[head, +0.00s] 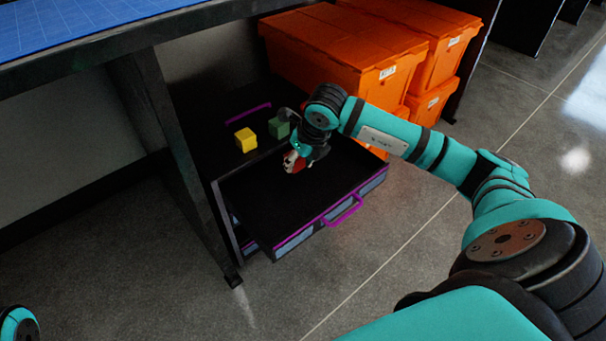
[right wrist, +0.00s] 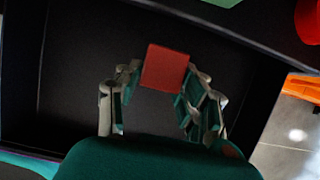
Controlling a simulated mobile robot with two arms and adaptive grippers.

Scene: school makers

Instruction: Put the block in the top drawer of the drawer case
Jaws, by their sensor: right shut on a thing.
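The drawer case (head: 237,236) stands under the table with its top drawer (head: 270,200) pulled open. The drawer is dark inside, with a purple handle (head: 343,211) on its front. My right gripper (head: 296,160) is over the back part of the open drawer. In the right wrist view, the right gripper (right wrist: 163,92) is shut on a red block (right wrist: 165,67), with the dark drawer interior behind it. A yellow block (head: 246,139) and a green block (head: 279,128) sit on top of the case. My left gripper does not show; only a bit of teal arm is at the lower left.
Orange crates (head: 335,48) are stacked behind and right of the case. A table leg (head: 180,160) stands close to its left side, and the table top (head: 75,30) is above. The grey floor in front is clear.

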